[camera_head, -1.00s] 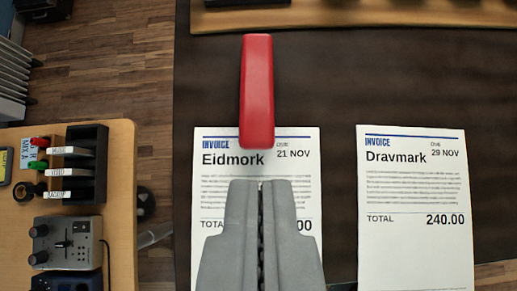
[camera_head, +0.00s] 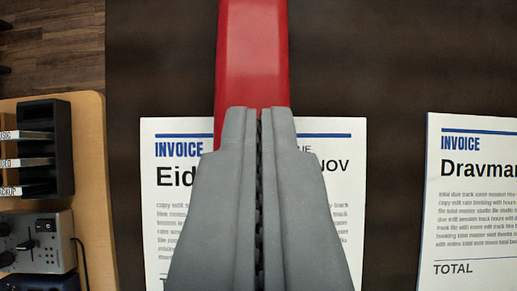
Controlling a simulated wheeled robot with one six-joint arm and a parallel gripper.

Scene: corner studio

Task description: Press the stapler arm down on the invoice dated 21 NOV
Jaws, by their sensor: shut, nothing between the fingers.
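The red stapler (camera_head: 252,50) lies over the top edge of the left invoice (camera_head: 335,220), headed Eidmork. Its date is partly covered, with only "NOV" readable now; the earlier frame reads 21 NOV. My gripper (camera_head: 258,112) is shut and empty, its tips overlapping the near end of the stapler in the picture. I cannot tell whether the tips touch the stapler. The gripper hides the stapler's near end and the middle of the invoice.
A second invoice (camera_head: 480,215), headed Dravmark, lies to the right on the dark desk (camera_head: 395,60). At the left, a wooden side table (camera_head: 95,180) holds a black rack (camera_head: 45,150) with labelled slots and a grey device (camera_head: 40,240) with knobs.

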